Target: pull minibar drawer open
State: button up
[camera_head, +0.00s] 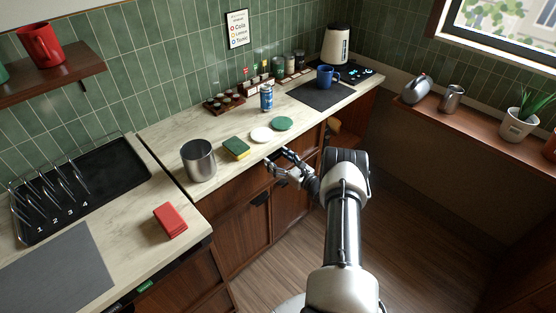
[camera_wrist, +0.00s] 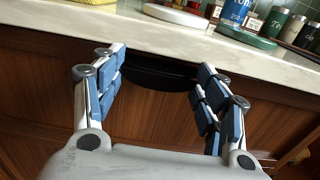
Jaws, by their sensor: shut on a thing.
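The minibar drawer is a dark brown wooden front (camera_wrist: 150,108) just under the pale countertop, with a curved black handle (camera_wrist: 160,73). In the wrist view my gripper (camera_wrist: 160,65) has its blue-padded fingers on the left and right ends of this handle, shut on it. In the head view my gripper (camera_head: 277,163) is at the counter's front edge, and it hides the handle and much of the drawer front. The drawer front looks about level with the cabinet face; I cannot tell of any gap.
On the counter (camera_head: 222,142) near my gripper are a white disc (camera_head: 261,135), a green disc (camera_head: 282,124), a sponge (camera_head: 236,148), a blue can (camera_head: 266,98) and a metal canister (camera_head: 199,160). A window shelf (camera_head: 470,124) stands at the right. The wooden floor (camera_head: 262,268) before the cabinets is clear.

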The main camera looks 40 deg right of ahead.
jog(key=c, duration=0.4)
jog(key=s+d, duration=0.2)
jog(key=s, duration=2.9)
jog(key=shift+d, duration=0.2)
jog(key=shift+s, duration=0.1)
jog(key=o, duration=1.3)
jog(key=shift+p, duration=0.3)
jog(key=s, duration=0.8)
jog(key=s+d, duration=0.1)
jog(key=s, duration=0.3)
